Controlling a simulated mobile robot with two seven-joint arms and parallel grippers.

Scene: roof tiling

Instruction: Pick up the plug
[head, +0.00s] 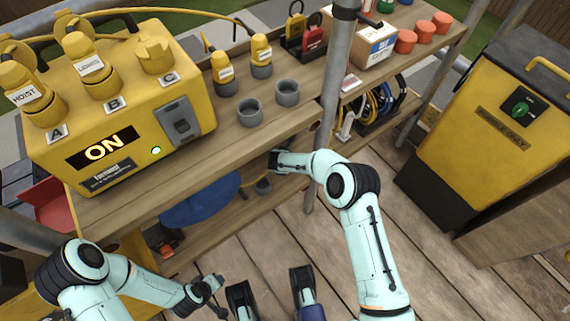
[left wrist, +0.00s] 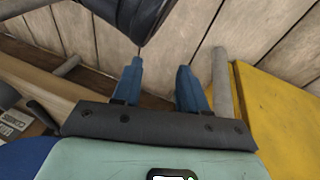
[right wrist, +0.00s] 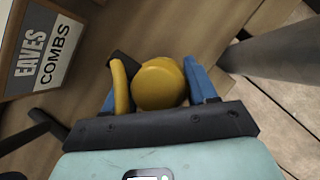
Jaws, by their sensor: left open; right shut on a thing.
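My right gripper (head: 275,161) reaches in below the edge of the upper shelf. In the right wrist view its blue fingers (right wrist: 160,88) are shut on a yellow plug (right wrist: 158,84), seen end-on, with a yellow loop beside it. The plug is hidden in the head view. Two smaller yellow plugs (head: 222,72) (head: 261,52) stand in grey holders. My left gripper (head: 212,290) is open and empty, low at the front; its fingers (left wrist: 160,88) are apart.
The yellow power box (head: 130,120) reads ON with a green light. Two empty grey cups (head: 249,112) (head: 287,93) stand on the upper shelf (head: 225,150). A metal pole (head: 335,80) stands close to my right arm. A yellow cabinet (head: 495,110) is at right.

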